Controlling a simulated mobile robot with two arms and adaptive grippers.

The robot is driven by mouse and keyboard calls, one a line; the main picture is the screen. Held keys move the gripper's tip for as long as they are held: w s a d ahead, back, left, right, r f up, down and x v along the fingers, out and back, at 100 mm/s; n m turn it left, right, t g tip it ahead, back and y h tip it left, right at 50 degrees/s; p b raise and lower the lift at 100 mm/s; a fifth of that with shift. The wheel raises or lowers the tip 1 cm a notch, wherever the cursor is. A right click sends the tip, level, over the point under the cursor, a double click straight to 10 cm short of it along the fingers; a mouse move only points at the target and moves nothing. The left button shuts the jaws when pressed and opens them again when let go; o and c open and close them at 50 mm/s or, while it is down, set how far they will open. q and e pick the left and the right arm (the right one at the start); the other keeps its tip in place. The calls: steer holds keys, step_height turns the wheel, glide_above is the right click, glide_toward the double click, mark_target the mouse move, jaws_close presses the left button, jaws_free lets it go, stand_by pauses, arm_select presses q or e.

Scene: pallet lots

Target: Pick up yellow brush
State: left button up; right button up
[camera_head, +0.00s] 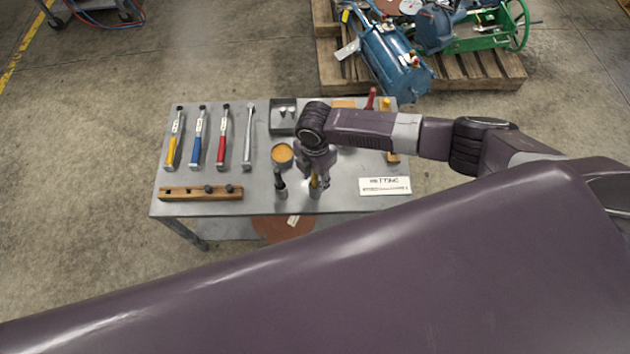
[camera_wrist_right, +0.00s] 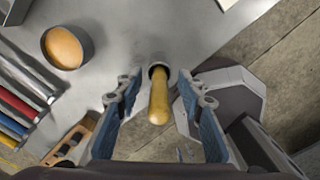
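The yellow brush shows in the right wrist view as a rounded yellow handle (camera_wrist_right: 159,100), with a dark-rimmed grey end behind it. Its bristles cannot be made out. My right gripper (camera_wrist_right: 160,108) is open, with one finger on each side of the handle and visible gaps between. In the head view the right gripper (camera_head: 299,188) points down over the front middle of the grey table (camera_head: 255,207). A bit of yellow (camera_head: 314,182) shows by its right finger; the rest is hidden by the gripper. My left gripper is not in view.
Yellow, blue and red-handled tools (camera_head: 197,140) and a wrench (camera_head: 248,140) lie at the table's left. A wooden block (camera_head: 200,194) is at front left. A round orange-filled container (camera_head: 282,154) stands beside the gripper, and a white sign (camera_head: 384,186) is at right.

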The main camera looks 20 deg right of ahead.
steer(key=shift+f, duration=0.1)
steer(key=shift+c, duration=0.2)
jaws_close()
